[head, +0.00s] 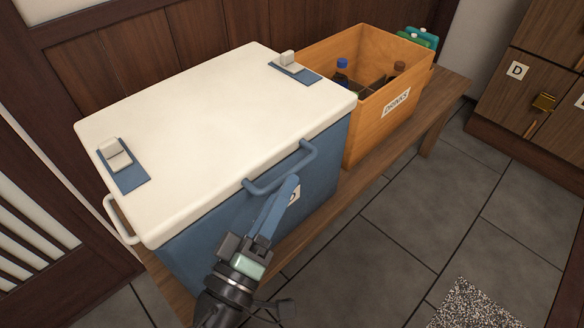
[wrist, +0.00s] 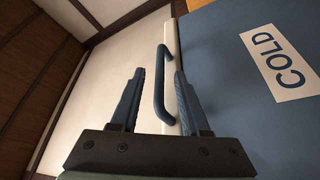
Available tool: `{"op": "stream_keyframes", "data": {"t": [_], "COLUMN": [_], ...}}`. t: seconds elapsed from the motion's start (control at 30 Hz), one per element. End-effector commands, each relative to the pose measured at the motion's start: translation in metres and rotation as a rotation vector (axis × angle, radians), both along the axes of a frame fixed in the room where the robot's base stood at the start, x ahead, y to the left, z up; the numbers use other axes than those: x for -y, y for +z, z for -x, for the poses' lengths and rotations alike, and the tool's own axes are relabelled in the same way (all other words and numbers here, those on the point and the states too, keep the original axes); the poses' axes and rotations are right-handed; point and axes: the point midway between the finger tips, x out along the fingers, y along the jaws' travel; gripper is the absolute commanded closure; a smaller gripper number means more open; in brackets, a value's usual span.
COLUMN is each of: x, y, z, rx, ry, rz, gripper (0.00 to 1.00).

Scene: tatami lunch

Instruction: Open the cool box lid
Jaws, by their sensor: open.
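The cool box (head: 310,195) is blue with a closed white lid (head: 215,110). It stands on a wooden bench. A blue bar handle (head: 282,172) sticks out from the front edge of the lid. My gripper (head: 283,200) is in front of the box, just below and beside this handle. In the wrist view, the handle (wrist: 161,85) shows between my two open fingers (wrist: 157,85), towards the right one. I cannot tell whether a finger touches it. The COLD label (wrist: 278,62) shows on the blue front wall, and my gripper partly hides it in the head view.
An orange wooden drinks crate (head: 385,110) with several bottles stands right of the box. The bench (head: 400,148) runs under both. A wooden wall is behind. Grey tiled floor (head: 400,240) is free in front, with a speckled mat (head: 470,310) at lower right.

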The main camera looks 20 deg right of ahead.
Motion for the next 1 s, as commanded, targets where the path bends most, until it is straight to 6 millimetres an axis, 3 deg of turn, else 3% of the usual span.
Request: {"op": "stream_keyframes", "data": {"t": [0.1, 0.3, 0.63, 0.67, 0.9, 1.0], "x": [0.017, 0.031, 0.034, 0.034, 0.034, 0.034], "y": [0.005, 0.008, 0.009, 0.009, 0.009, 0.009], "z": [-0.013, -0.026, -0.028, -0.028, -0.028, -0.028], "rx": [0.001, 0.000, -0.001, -0.001, -0.001, -0.001], "ry": [-0.002, -0.002, 0.000, 0.000, 0.000, 0.000], "rz": [0.001, 0.001, 0.000, 0.000, 0.000, 0.000], "gripper": [0.54, 0.54, 0.54, 0.56, 0.99, 1.00]}}
